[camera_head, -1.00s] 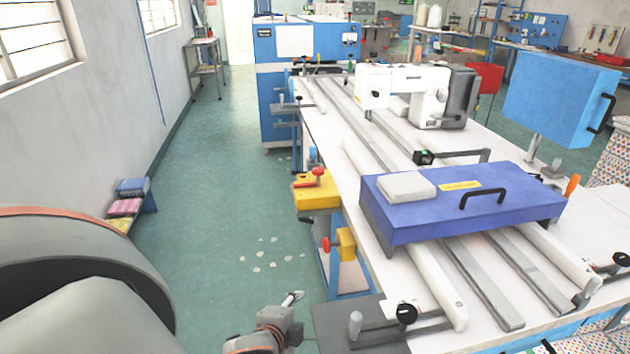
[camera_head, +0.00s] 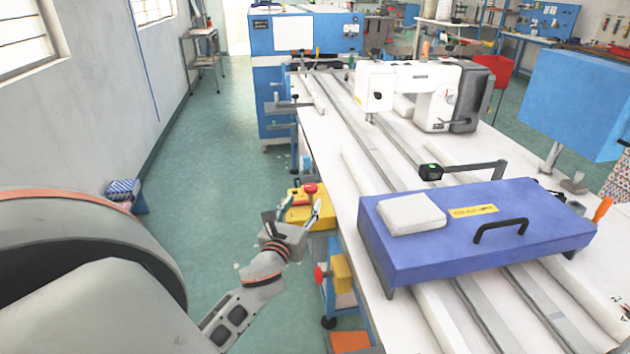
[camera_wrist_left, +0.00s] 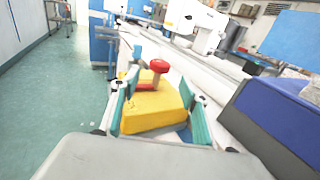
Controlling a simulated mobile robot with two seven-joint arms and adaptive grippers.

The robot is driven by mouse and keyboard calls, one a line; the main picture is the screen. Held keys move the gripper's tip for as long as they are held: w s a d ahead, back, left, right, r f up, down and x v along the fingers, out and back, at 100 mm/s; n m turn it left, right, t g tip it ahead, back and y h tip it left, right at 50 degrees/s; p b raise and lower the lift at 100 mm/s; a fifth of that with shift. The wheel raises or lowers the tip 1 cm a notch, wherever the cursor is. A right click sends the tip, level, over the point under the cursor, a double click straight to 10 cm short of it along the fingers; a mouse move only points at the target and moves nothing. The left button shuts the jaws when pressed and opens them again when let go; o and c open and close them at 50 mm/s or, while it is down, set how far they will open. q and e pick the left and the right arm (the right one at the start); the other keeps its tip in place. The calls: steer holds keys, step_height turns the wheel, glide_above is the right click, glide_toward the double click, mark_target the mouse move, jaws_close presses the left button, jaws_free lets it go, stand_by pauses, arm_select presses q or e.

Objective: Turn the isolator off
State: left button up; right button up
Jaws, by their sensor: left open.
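A yellow box with a red knob on top, likely the isolator (camera_head: 326,213), is fixed at the left side of the white sewing table. In the left wrist view the yellow box (camera_wrist_left: 152,108) and its red knob (camera_wrist_left: 159,66) show between the fingers, the knob standing beyond the fingertips. My left gripper (camera_head: 293,212) is open and empty, close to the box on its left side. It also shows in the left wrist view (camera_wrist_left: 160,92). I cannot tell whether the fingers touch the box. My right gripper is out of view.
A second yellow box (camera_head: 342,272) with a red button (camera_head: 319,275) sits lower on the table's side. A blue-purple case (camera_head: 470,250) and a white sewing machine (camera_head: 410,90) stand on the table.

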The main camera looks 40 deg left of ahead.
mark_target(309, 191)
arm_select(q)
steer(key=shift+w+a+r+m, duration=0.1)
steer(key=shift+w+a+m, duration=0.2)
steer(key=shift+w, duration=0.1)
steer(key=shift+w+a+r, duration=0.1)
steer(key=shift+w+r, duration=0.05)
steer(key=shift+w, duration=0.15)
steer(key=x, duration=0.5)
steer(key=shift+w+a, duration=0.1)
steer(key=shift+w, duration=0.2)
steer(key=shift+w+a, duration=0.2)
steer(key=shift+w, duration=0.25)
jaws_close()
steer(key=shift+h, duration=0.3)
